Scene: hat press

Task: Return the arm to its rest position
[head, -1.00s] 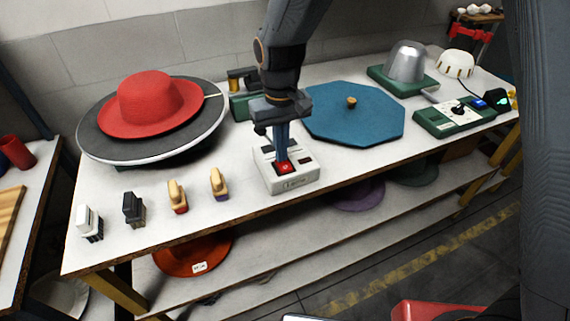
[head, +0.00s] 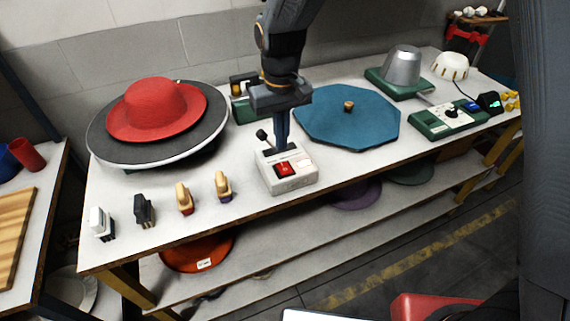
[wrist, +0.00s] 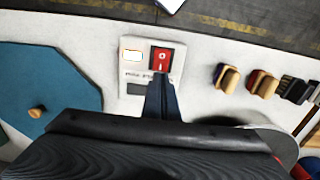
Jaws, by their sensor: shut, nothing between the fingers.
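My gripper (head: 282,146) is shut and empty, pointing down over the back of a white switch box (head: 305,180) on the workbench. The box has a red rocker switch (head: 284,169). The fingertips sit just behind the red switch in the head view; I cannot tell whether they touch the box. In the wrist view the closed fingers (wrist: 161,88) reach up to the lower edge of the red switch (wrist: 161,60). My arm comes down from the top of the head view.
A red hat (head: 155,110) lies on a round dark disc at left. A blue octagonal board (head: 345,125) lies behind right. Several brushes (head: 184,198) stand at the front left. A green control panel (head: 450,119) and a metal hat form (head: 402,64) stand at right.

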